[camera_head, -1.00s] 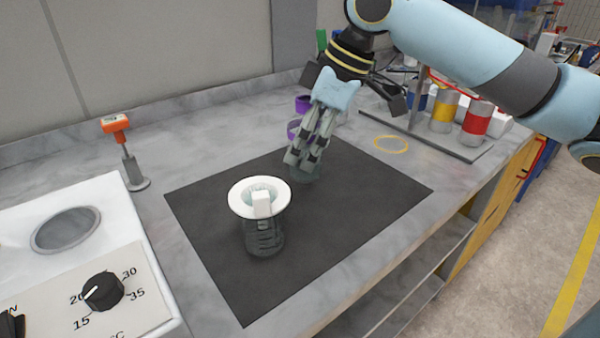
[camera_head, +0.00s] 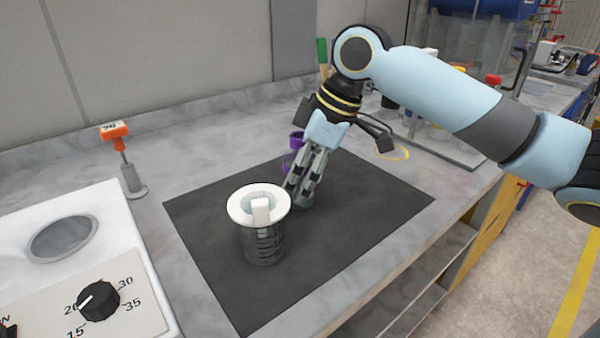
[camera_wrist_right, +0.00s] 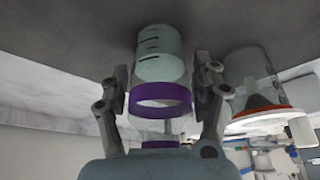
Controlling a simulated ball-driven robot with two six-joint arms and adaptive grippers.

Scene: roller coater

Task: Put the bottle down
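The bottle is clear glass with a purple collar and cap. In the right wrist view the bottle (camera_wrist_right: 159,55) stands between the two finger pads of my right gripper (camera_wrist_right: 162,92), with the dark mat behind its base. In the head view my right gripper (camera_head: 303,185) comes down over the far part of the black mat (camera_head: 345,205). The bottle's purple top (camera_head: 296,140) shows behind the fingers, and most of its glass is hidden by them. The gripper looks shut on the bottle. Its base is at or just above the mat; I cannot tell which. My left gripper is out of view.
A glass beaker with a white flanged top (camera_head: 240,202) stands on the mat, front-left of the gripper. A white device with a black knob (camera_head: 98,300) is at left, an orange-topped stand (camera_head: 115,135) behind it. The mat's right part is clear.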

